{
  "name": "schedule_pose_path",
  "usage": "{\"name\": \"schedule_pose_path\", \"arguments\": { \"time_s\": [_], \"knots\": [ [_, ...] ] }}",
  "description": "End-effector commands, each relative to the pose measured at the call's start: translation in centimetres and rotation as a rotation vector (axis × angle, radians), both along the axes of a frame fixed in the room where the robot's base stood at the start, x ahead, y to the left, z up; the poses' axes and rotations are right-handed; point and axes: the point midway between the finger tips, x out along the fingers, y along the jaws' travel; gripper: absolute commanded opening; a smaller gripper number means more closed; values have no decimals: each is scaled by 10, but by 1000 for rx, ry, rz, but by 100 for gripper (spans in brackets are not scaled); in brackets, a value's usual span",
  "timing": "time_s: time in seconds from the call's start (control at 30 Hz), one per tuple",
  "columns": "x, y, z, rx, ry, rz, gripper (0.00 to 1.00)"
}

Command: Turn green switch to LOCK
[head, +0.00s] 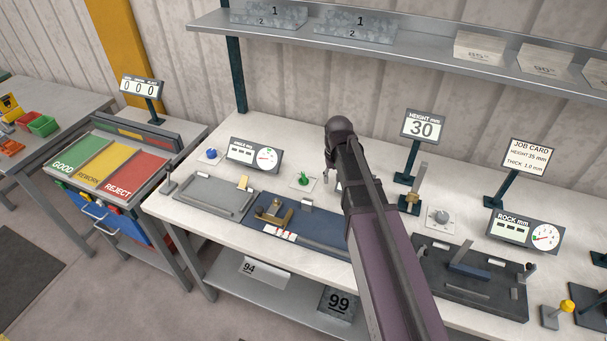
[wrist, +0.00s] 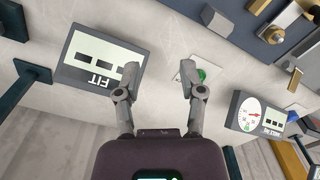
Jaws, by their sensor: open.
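The green switch (head: 303,180) is a small green knob on a pale plate on the white bench, right of the angle gauge. In the wrist view the green switch (wrist: 201,75) shows just behind the tip of the right finger, which partly hides it. I cannot read its lock marking or tell its setting. My gripper (wrist: 158,80) is open and empty, with its fingers spread and the switch off to the right of their middle. In the head view my arm hides most of my gripper, just right of the switch.
The FIT display (wrist: 103,58) stands left of the fingers in the wrist view. The angle gauge (head: 254,155) stands left of the switch. A blue fixture (head: 320,236) lies in front of it. The HEIGHT sign (head: 422,127) stands to the right, below a shelf (head: 420,55).

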Motion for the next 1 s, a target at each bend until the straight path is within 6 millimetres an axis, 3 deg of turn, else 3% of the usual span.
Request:
{"name": "schedule_pose_path", "arguments": {
  "time_s": [0.03,0.1,0.3,0.4,0.6,1.0],
  "knots": [
    [28,14,6,0,0,16,51],
    [51,30,9,0,0,36,51],
    [101,69,17,0,0,81,51],
    [115,83,19,0,0,95,51],
    [125,93,20,1,0,107,51],
    [124,94,19,1,0,107,51]
  ]
}}
